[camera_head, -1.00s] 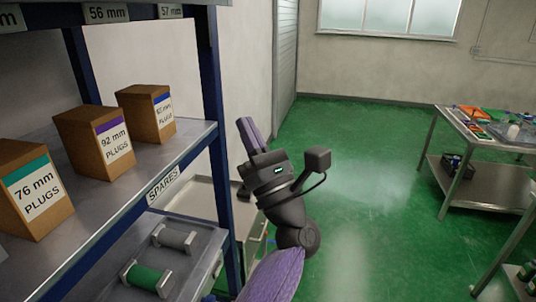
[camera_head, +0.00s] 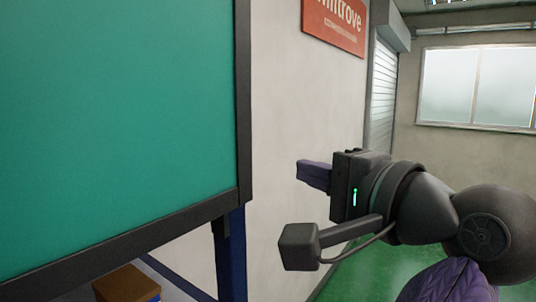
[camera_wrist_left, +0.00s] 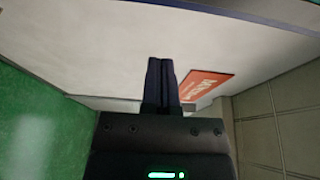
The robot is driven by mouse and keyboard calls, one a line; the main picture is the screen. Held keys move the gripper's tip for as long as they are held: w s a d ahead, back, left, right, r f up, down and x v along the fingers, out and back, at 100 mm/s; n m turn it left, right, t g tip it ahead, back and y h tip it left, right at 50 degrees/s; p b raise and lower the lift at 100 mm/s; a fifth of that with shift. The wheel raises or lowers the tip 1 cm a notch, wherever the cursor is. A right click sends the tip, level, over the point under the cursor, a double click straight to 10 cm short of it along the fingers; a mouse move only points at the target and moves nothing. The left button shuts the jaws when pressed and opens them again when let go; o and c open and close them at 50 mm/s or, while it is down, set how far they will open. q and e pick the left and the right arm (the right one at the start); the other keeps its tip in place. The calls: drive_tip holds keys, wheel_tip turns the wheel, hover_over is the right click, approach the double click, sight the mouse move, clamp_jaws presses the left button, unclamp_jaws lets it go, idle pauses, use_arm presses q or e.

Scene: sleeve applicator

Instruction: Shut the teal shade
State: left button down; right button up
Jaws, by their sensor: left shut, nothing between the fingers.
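The teal shade (camera_head: 115,125) is a large flat teal panel in a dark frame. It fills the left side of the head view, and its top and left edges run out of the picture. My left gripper (camera_head: 300,171) is to the right of the shade's dark side edge, apart from it in the picture. Its purple fingers are shut and empty, pointing left. My right gripper is not in view.
A blue shelf post (camera_head: 232,255) and a brown box (camera_head: 127,284) show below the shade. A pale wall (camera_head: 290,120) with a red sign (camera_head: 335,24) stands behind my gripper. Green floor (camera_head: 350,272) lies beyond the arm.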

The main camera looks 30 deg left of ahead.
use_arm(q)
drive_tip(key=a+p, duration=0.5)
drive_tip(key=a, duration=0.1)
drive_tip(key=shift+s+a, duration=0.15)
drive_tip(key=shift+s, duration=0.3)
